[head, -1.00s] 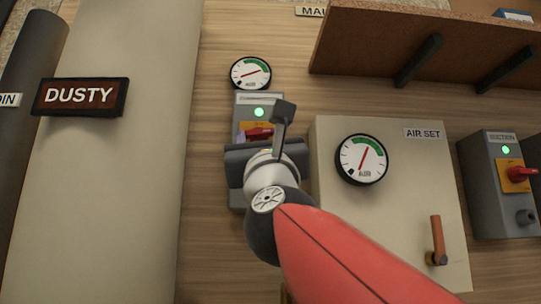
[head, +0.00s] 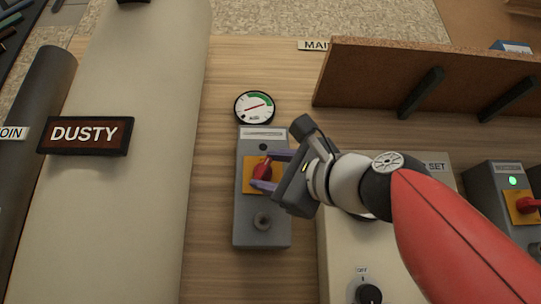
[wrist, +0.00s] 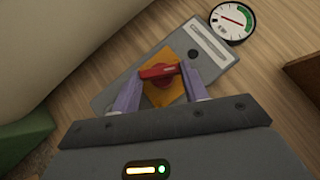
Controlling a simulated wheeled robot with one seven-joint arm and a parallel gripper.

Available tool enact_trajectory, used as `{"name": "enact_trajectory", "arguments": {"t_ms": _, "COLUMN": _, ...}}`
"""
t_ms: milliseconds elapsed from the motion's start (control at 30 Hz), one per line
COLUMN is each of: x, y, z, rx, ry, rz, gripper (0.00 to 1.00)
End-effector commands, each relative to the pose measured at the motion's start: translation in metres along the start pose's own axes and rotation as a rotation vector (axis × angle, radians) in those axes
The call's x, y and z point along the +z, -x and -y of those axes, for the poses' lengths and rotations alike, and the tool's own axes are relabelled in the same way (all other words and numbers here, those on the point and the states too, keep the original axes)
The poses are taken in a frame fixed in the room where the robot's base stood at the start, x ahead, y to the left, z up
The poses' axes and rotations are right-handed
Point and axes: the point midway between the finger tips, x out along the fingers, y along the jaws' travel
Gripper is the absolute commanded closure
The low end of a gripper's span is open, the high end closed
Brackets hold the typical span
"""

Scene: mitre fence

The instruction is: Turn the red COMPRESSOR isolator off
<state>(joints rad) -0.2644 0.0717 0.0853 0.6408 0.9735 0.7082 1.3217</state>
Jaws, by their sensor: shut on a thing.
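The COMPRESSOR isolator (head: 262,228) is a grey box on the wood-grain panel, with a yellow plate (head: 249,176) and a red handle (head: 262,169). My gripper (head: 266,171) is at the box from the right, with its two purple fingers on either side of the handle. In the wrist view the fingers are shut on the red handle (wrist: 160,72), and the grey box (wrist: 112,95) shows tilted. The handle lies roughly along the box's long axis. No green light shows on this box; its label is too blurred to read.
A round gauge (head: 254,107) sits above the isolator. A DUSTY sign (head: 85,135) hangs on the pale duct at left. My arm crosses the AIR SET cabinet (head: 337,265). At right, another isolator (head: 483,188) has its green lamp lit. A brown shelf (head: 430,75) projects above.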

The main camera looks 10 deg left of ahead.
Motion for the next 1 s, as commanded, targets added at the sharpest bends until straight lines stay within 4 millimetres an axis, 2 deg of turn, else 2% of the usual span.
{"name": "enact_trajectory", "arguments": {"t_ms": 33, "x": 0.0013, "y": -0.0027, "z": 0.0085, "rx": 0.034, "ry": 0.032, "rz": -0.004, "gripper": 0.79}}
{"name": "enact_trajectory", "arguments": {"t_ms": 100, "x": 0.0018, "y": -0.0030, "z": 0.0099, "rx": 0.079, "ry": 0.078, "rz": -0.003, "gripper": 0.79}}
{"name": "enact_trajectory", "arguments": {"t_ms": 500, "x": 0.0020, "y": -0.0030, "z": 0.0090, "rx": 0.285, "ry": 0.285, "rz": 0.004, "gripper": 0.79}}
{"name": "enact_trajectory", "arguments": {"t_ms": 1000, "x": 0.0015, "y": -0.0015, "z": 0.0084, "rx": 0.362, "ry": 0.363, "rz": 0.001, "gripper": 0.79}}
